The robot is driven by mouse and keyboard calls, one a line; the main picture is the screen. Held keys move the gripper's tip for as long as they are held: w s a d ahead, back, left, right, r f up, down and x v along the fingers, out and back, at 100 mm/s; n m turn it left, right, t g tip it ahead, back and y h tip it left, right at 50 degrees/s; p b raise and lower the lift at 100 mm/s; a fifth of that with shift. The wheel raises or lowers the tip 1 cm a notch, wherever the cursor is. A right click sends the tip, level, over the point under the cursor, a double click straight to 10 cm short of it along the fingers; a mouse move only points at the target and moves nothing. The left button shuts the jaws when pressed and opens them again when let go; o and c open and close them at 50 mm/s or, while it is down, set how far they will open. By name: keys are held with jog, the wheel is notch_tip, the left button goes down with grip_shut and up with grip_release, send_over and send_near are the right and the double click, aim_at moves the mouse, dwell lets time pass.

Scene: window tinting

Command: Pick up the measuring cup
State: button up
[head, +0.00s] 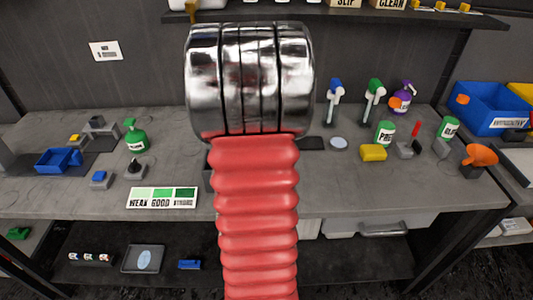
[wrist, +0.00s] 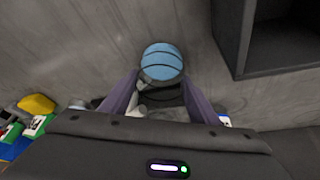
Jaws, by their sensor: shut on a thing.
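The measuring cup (wrist: 162,62) appears in the wrist view as a round blue shape with dark lines across it. My gripper (wrist: 160,78) is shut on it, with one finger on each side. Grey and dark parts show between the fingers below the blue shape; I cannot tell whether they belong to the cup. Whether the cup touches the surface or is held above it is unclear. In the head view my own arm hides both the gripper and the cup.
A dark open box (wrist: 285,40) stands at right in the wrist view. A shelf (head: 350,15) runs above.

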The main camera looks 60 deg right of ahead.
notch_tip(320, 180, up, 10)
jog(key=shift+f, duration=0.2)
jog(key=shift+r, duration=0.25)
jog(key=shift+s, duration=0.1)
dwell(0.7)
